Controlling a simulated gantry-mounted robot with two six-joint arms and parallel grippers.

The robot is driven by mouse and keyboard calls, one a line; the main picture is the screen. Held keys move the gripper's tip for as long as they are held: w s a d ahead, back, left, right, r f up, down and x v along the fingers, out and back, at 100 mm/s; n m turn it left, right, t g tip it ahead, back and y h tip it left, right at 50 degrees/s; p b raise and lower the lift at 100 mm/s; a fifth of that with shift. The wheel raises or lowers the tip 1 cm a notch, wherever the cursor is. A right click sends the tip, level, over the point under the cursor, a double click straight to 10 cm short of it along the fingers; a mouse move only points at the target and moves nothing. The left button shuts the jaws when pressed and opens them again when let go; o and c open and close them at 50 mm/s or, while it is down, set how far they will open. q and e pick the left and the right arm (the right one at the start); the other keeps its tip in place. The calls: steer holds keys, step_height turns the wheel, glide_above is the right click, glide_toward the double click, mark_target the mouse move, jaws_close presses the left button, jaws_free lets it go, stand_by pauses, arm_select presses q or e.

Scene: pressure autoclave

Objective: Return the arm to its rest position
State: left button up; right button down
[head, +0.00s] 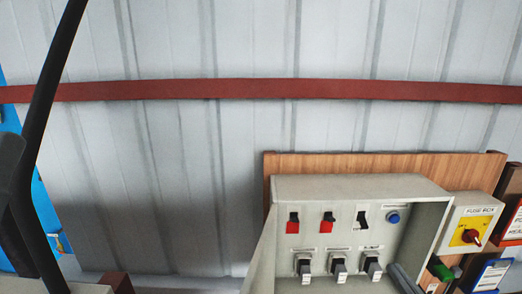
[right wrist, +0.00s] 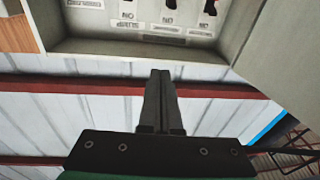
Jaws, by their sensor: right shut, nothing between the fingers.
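My right gripper (right wrist: 161,78) shows in the right wrist view with its two dark fingers together and nothing between them. I cannot tell the exact gap between tips and box. The grey control box (head: 345,184) carries red and black switches, a blue button and a lower row of switches. My left gripper is not in view.
A fuse box (head: 477,212) with a red knob on yellow is right of the control box. A wooden board (head: 385,165) backs the control box. A red rail (head: 230,89) crosses the corrugated wall. Dark bars (head: 45,90) stand at the left. The middle left looks clear.

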steer(key=s+a+r+n+t+y, duration=0.2)
steer(key=a+r, duration=0.4)
steer(key=r, duration=0.4)
steer(key=s+a+r+n+t+y, duration=0.2)
steer(key=a+r, duration=0.3)
steer(key=r, duration=0.5)
steer(key=s+r+m+t+h, duration=0.3)
steer(key=s+r+m+t, duration=0.1)
steer(key=s+r, duration=0.5)
steer(key=shift+d+r, duration=0.35)
steer(key=shift+r, duration=0.1)
